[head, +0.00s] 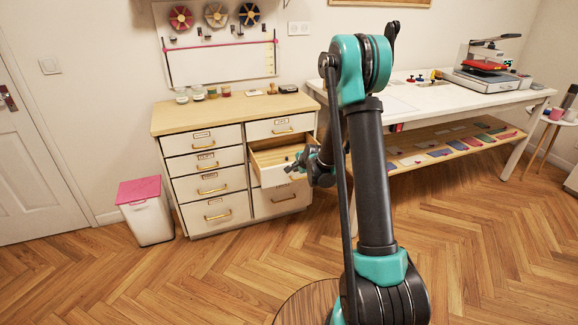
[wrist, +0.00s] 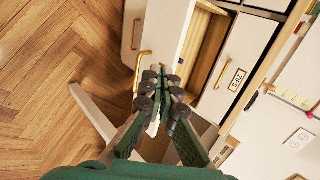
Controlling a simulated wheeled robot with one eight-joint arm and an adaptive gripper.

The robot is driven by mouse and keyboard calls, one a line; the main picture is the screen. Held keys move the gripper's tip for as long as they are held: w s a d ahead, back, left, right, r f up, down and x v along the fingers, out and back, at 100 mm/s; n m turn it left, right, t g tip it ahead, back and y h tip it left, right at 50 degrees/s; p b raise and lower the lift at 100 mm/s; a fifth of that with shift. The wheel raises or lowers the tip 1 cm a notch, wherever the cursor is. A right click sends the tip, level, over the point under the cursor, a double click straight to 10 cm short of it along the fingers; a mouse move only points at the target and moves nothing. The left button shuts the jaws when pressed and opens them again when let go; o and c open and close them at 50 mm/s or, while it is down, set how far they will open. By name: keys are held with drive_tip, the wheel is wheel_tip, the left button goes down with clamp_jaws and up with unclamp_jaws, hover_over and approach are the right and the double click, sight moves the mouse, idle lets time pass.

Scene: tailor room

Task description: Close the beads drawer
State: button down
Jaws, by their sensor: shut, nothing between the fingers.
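One drawer (head: 272,158) of the white cabinet stands open, in the right column, second from the top. Its label is not readable, so I cannot confirm that it is the beads drawer. In the wrist view, the drawer's white front (wrist: 170,38) has a gold handle (wrist: 142,68). My gripper (wrist: 160,78) is shut and empty beside this front; I cannot tell whether it touches.
The other drawers of the cabinet (head: 205,160) look shut. Small jars (head: 198,92) stand on its top. A white bin with a pink lid (head: 145,205) stands left of it. A worktable (head: 430,98) is at the right. The floor in front is clear.

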drive_tip(key=w+r+x, duration=0.1)
drive_tip(key=r+x, duration=0.1)
drive_tip(key=x, duration=1)
drive_tip(key=shift+w+a+f, duration=0.25)
drive_tip(key=shift+w+a, duration=0.05)
drive_tip(key=shift+w, duration=0.3)
